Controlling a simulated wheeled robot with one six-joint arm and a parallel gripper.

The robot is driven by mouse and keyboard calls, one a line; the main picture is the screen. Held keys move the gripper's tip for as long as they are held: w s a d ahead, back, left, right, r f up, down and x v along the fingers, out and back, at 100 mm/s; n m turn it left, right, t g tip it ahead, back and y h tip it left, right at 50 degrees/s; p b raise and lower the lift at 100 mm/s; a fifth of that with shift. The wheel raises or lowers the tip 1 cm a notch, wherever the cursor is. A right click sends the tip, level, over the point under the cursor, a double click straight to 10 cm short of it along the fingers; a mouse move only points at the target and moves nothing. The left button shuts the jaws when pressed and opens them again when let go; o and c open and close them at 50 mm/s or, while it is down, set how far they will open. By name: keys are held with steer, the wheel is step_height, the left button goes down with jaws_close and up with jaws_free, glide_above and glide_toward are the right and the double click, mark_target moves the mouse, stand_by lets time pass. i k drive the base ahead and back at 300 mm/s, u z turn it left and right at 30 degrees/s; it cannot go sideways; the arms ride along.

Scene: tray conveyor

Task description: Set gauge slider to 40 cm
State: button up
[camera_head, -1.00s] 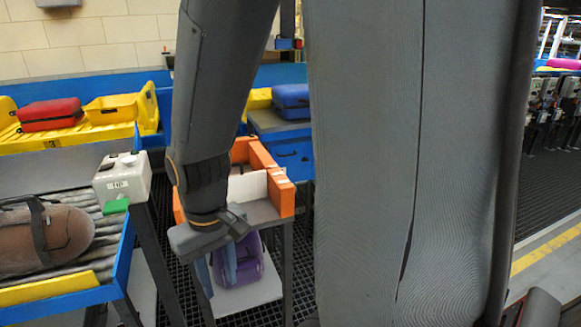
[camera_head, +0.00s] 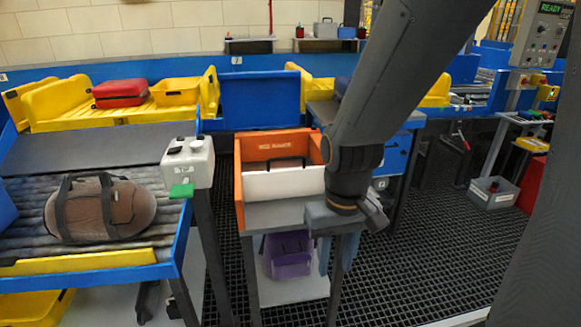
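The gauge looks to be the orange open box (camera_head: 246,170) on a grey stand, with small white lettering on its back wall. A white panel (camera_head: 283,184) crosses its front, perhaps the slider, with a thin dark handle-like bar (camera_head: 290,161) above it. No scale or centimetre marks are readable. My gripper (camera_head: 337,255) hangs at the right front corner of the stand, right of and below the white panel, apart from it. Its two bluish fingers point down with a gap between them, and nothing shows in them. My arm covers the gauge's right end.
A purple bag (camera_head: 288,254) sits on the shelf under the stand. At left, a brown duffel (camera_head: 105,208) lies on a roller conveyor beside a white control box (camera_head: 188,163) with a green tab. A grey crate (camera_head: 493,193) stands on the right floor. Dark grid floor is free right of the stand.

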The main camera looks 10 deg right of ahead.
mark_target(269, 184)
steer(key=k, duration=0.6)
steer(key=z, duration=0.75)
steer(key=i, duration=1.15)
steer(key=u, duration=0.75)
steer(key=i, duration=0.4)
steer(key=u, duration=0.5)
